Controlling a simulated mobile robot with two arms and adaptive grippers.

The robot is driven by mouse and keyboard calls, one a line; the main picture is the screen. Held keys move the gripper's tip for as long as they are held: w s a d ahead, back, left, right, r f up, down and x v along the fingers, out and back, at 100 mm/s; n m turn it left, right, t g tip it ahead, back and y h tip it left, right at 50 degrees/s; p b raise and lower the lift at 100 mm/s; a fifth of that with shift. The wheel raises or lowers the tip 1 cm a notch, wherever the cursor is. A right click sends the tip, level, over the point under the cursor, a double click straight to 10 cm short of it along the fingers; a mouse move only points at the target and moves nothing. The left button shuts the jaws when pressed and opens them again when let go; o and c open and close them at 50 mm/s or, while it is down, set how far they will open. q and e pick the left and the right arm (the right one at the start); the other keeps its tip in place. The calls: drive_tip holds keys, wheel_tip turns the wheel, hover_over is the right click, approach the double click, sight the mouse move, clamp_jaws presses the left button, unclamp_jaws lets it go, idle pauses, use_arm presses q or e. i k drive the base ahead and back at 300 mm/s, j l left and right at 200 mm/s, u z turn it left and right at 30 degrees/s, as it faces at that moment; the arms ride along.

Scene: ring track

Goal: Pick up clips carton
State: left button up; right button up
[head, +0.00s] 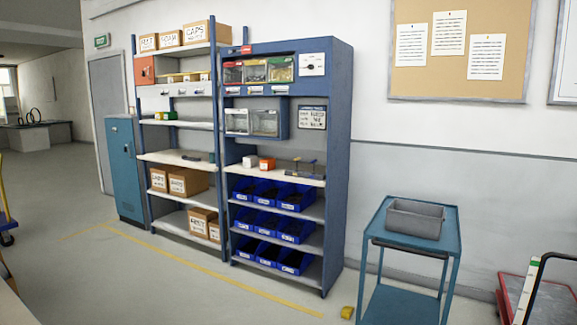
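Several cardboard cartons with white labels stand on the left shelving unit. Three are on its top shelf: a left carton (148,43), a middle carton (170,39) and a right carton (206,33) whose label seems to read CAPS. Two sit on a lower shelf, a left carton (160,179) and a right carton (188,182). Two more stand on the bottom shelf, one larger (202,221) and one smaller (214,232). The labels are too small for me to tell which carton is the clips one. Neither of my grippers is in view.
A blue cabinet (342,165) with blue bins adjoins the shelves. A blue cart (411,241) with a grey tray (415,220) stands at right. A small yellow object (347,312) lies on the floor. Open floor (130,285) lies before the shelves, crossed by a yellow line.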

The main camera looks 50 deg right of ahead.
sight(250, 161)
drive_tip(key=i+l+z, duration=0.65)
drive_tip(key=l+z, duration=0.15)
drive_tip(key=l, duration=0.1)
